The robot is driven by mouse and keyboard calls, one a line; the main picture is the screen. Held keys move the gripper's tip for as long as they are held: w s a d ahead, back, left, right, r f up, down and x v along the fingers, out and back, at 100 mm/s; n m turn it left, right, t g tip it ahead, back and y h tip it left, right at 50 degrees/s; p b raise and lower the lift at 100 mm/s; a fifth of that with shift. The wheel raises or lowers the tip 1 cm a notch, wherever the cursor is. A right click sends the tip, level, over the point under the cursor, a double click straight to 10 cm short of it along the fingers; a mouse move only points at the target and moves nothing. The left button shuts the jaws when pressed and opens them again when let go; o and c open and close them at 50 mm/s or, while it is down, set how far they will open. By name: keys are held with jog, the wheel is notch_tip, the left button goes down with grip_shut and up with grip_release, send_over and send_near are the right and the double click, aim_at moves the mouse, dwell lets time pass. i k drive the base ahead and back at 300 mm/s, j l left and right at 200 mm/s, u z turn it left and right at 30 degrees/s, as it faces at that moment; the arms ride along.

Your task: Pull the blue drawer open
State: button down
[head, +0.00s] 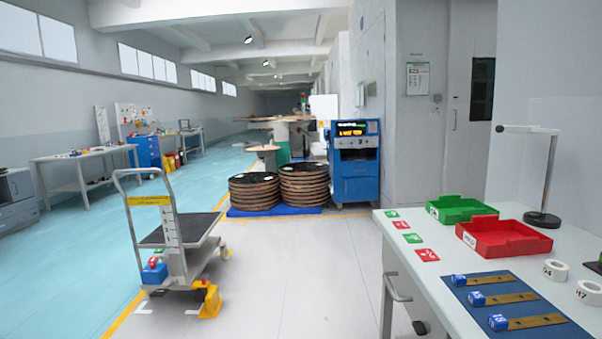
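A blue cabinet (368,188) with a lit display stands against the wall, beyond the workbench. Its lower front has blue panels that look like drawers and appear closed; handle detail is too small to tell. A second blue cabinet (147,152) stands far off at the left, by the benches; it looks like a drawer unit. I cannot tell which of these holds the drawer named in the task. My gripper is not in this view.
The workbench (440,272) at right has a grey handle (399,288) on its front, with green (460,208) and red trays (503,237) on top. A cart (180,245) stands at left. Stacked reels (254,192) sit beside the cabinet. The middle floor (315,265) is clear.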

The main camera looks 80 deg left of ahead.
aim_at(364, 168)
jog(key=j+u, duration=0.1)
jog(key=u, duration=2.4)
jog(key=i, duration=1.05)
jog(key=i+z, duration=0.1)
jog(key=i, duration=0.95)
jog(key=i+j+z, duration=0.1)
jog(key=i, duration=0.95)
jog(key=i+z, duration=0.2)
jog(key=i, duration=0.4)
jog(key=i+z, duration=0.25)
jog(key=i, duration=0.35)
jog(key=i+j+z, duration=0.2)
jog(key=i, duration=0.35)
jog(key=i+l+z, duration=0.1)
jog(key=i, duration=1.9)
jog(key=i+u, duration=0.2)
jog(key=i, duration=0.5)
jog(key=i+l+u, duration=0.15)
jog(key=i, duration=0.5)
